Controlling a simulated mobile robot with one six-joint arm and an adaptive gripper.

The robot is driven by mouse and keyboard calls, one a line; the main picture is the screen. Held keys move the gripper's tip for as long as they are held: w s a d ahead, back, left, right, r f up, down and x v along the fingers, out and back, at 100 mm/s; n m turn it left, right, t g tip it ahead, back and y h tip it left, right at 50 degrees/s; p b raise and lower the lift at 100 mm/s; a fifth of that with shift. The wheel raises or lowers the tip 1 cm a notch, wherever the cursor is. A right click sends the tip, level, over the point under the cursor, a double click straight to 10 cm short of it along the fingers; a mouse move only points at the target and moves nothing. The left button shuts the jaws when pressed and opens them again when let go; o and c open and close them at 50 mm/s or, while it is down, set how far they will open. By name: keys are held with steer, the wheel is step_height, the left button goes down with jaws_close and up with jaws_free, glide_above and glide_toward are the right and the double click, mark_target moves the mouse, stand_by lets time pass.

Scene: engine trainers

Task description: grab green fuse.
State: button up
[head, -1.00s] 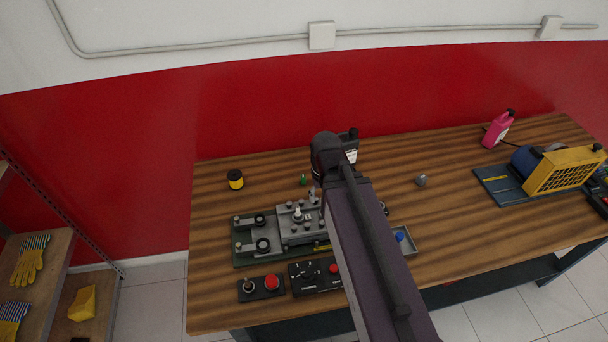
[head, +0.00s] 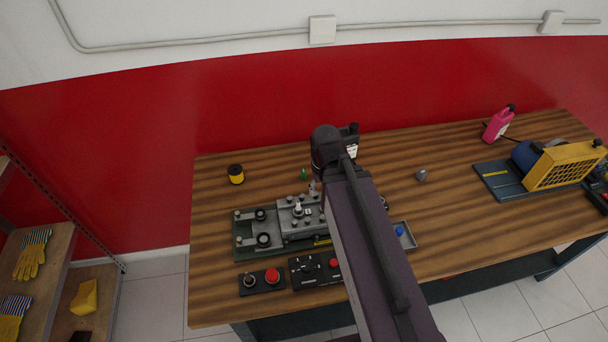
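A small green fuse (head: 303,174) stands on the wooden workbench, behind the grey engine trainer (head: 287,229) and just left of my arm's wrist. It is tiny in the head view, so its details cannot be made out. My arm reaches out over the bench from the lower right, and its wrist lies just right of the fuse.
A yellow and black spool (head: 236,175) stands at the left. Control boxes with red buttons (head: 262,281) lie at the front edge. A tray with a blue item (head: 404,236) is partly behind my arm. A pink bottle (head: 498,125) and a yellow caged machine (head: 565,171) are at the right.

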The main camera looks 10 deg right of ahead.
step_height(320, 180, down, 6)
steer(key=b, duration=0.6)
steer(key=shift+f, duration=0.1)
steer(key=shift+c, duration=0.7)
